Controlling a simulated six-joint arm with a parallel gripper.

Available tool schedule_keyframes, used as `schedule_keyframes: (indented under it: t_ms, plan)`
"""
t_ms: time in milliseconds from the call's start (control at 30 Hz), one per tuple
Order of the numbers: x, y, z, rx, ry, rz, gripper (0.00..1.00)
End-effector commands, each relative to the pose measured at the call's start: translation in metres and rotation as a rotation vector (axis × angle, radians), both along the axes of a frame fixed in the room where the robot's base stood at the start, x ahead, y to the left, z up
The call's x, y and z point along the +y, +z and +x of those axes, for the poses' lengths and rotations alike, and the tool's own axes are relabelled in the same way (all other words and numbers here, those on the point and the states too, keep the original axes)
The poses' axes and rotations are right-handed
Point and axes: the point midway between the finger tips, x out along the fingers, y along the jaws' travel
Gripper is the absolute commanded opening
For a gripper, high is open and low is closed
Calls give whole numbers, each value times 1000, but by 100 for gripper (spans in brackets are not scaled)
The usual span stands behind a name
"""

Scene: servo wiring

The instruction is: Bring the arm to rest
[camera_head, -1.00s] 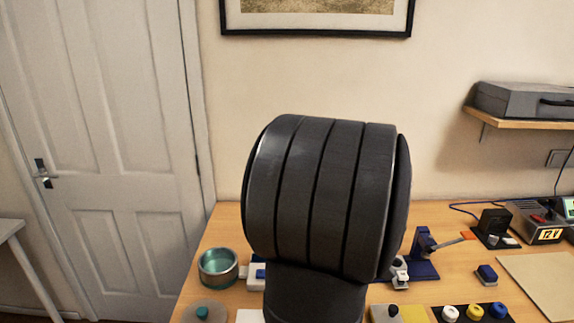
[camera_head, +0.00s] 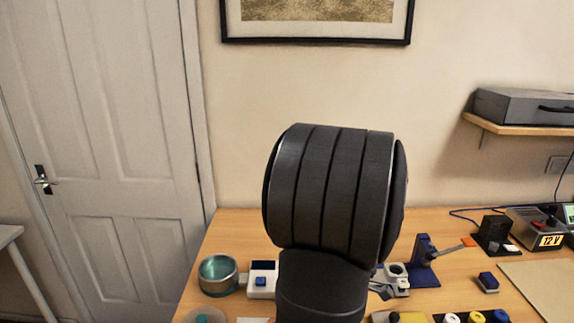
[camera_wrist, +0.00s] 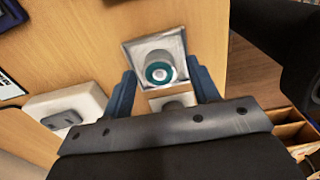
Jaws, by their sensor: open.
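My gripper (camera_wrist: 164,82) shows in the wrist view as two blue fingers, spread apart. No object is clamped between them. Beyond the fingertips is a silver square dish (camera_wrist: 128,52) with a white round piece and teal ring (camera_wrist: 159,72) in it. I cannot tell how far below the fingers it is. In the head view my dark arm link fills the middle and hides most or all of the gripper and part of the bench.
The wooden bench (camera_head: 235,230) holds a teal-lined bowl (camera_head: 218,276), a white box with a blue button (camera_head: 262,281), a blue stand (camera_head: 424,262) and a 12 V supply (camera_head: 546,238). A compartmented wooden tray (camera_wrist: 291,131) is at lower right in the wrist view.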

Motion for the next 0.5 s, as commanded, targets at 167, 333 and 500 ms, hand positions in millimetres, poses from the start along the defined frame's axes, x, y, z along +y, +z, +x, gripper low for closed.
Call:
schedule_keyframes:
  t_ms: [167, 333, 500]
  plan:
    - [0, 21, 1, -6, 0, -2, 55]
    - [-9, 47, -9, -4, -5, -2, 55]
    - [-28, 64, -32, -4, -5, -2, 55]
